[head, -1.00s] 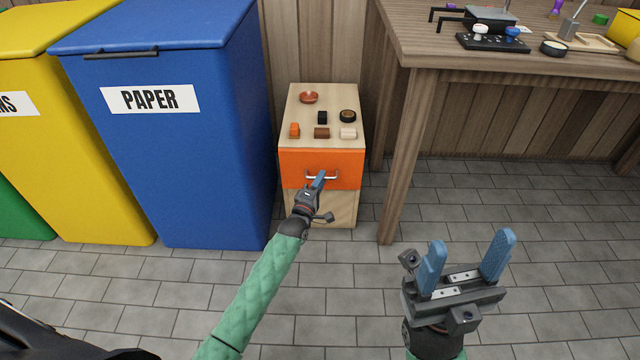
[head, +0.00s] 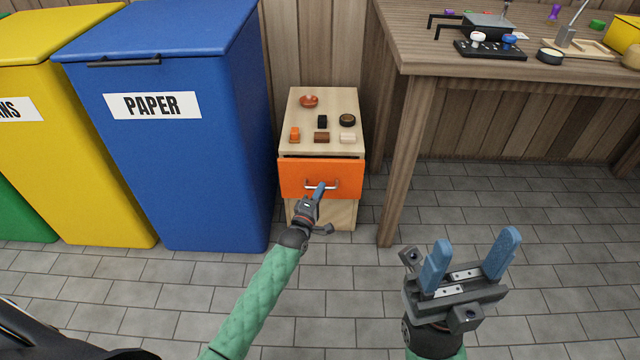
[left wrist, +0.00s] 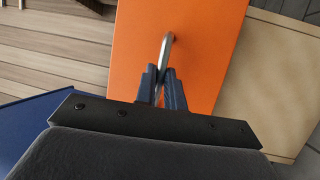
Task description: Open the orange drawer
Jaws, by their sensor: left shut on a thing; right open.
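The orange drawer (head: 297,181) is in the upper part of a small pale wooden cabinet (head: 345,214). Its front stands a little forward of the cabinet, with a narrow dark gap under the top. A metal bar handle (head: 331,184) is on the drawer front. My left gripper (head: 319,188) is shut on this handle. In the left wrist view the blue fingers (left wrist: 161,86) close around the handle (left wrist: 165,50), in front of the orange face (left wrist: 205,45). My right gripper (head: 471,262) is open and empty above the floor at the right.
A blue PAPER bin (head: 190,170) stands close on the left. A workbench leg (head: 403,165) is on the right. Tiled floor in front is clear.

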